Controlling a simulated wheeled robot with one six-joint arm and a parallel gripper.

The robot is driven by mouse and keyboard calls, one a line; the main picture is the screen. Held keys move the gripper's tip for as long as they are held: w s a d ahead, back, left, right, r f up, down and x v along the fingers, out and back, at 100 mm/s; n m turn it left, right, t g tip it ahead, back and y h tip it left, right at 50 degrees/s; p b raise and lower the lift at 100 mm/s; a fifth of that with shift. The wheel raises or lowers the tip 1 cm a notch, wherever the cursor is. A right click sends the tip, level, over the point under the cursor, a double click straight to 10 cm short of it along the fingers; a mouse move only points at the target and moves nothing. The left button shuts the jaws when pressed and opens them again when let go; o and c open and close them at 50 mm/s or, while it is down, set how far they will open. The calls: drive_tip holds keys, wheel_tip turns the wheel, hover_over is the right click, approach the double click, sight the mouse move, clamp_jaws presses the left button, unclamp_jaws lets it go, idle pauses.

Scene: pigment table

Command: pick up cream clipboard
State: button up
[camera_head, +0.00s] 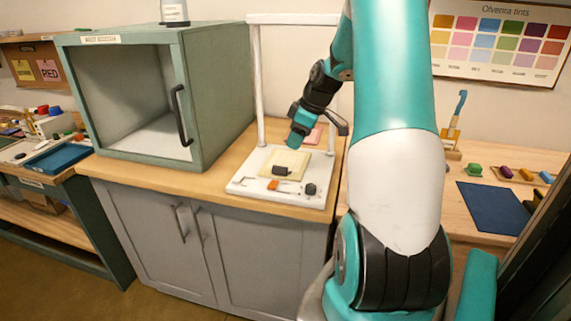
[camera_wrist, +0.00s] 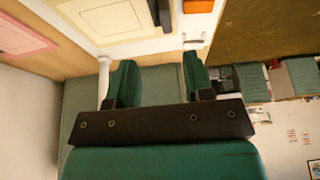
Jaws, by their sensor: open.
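The cream clipboard (camera_head: 291,160) lies flat on a white stand base on the wooden counter, with a dark clip (camera_head: 280,170) at its near edge. In the wrist view the cream clipboard (camera_wrist: 110,18) shows at the top, partly cut off by the frame, with its dark clip (camera_wrist: 160,12) to the right. My gripper (camera_head: 296,138) is above the far part of the clipboard in the head view. In the wrist view my gripper (camera_wrist: 158,76) has its two teal fingers apart with nothing between them. I cannot tell the exact height of the gap to the board.
The white stand base (camera_head: 245,185) carries an orange block (camera_head: 273,185) and a dark knob (camera_head: 311,189); its posts rise behind. A pink board (camera_head: 314,136) lies behind the cream one. A green open cabinet (camera_head: 222,95) stands close left. A blue mat (camera_head: 492,207) lies right.

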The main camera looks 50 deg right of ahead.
hover_over(281, 167)
drive_tip(key=s+d, duration=0.2)
drive_tip(key=f, duration=0.4)
drive_tip(key=shift+a+f, duration=0.25)
drive_tip(key=shift+f, duration=0.1)
drive_tip(key=shift+a+p+x, duration=0.2)
drive_tip(key=shift+p+x, duration=0.3)
drive_tip(key=shift+x, duration=0.85)
drive_tip(key=shift+a+p+x, duration=0.2)
drive_tip(key=shift+p+x, duration=0.25)
drive_tip(key=shift+x, duration=0.85)
clamp_jaws()
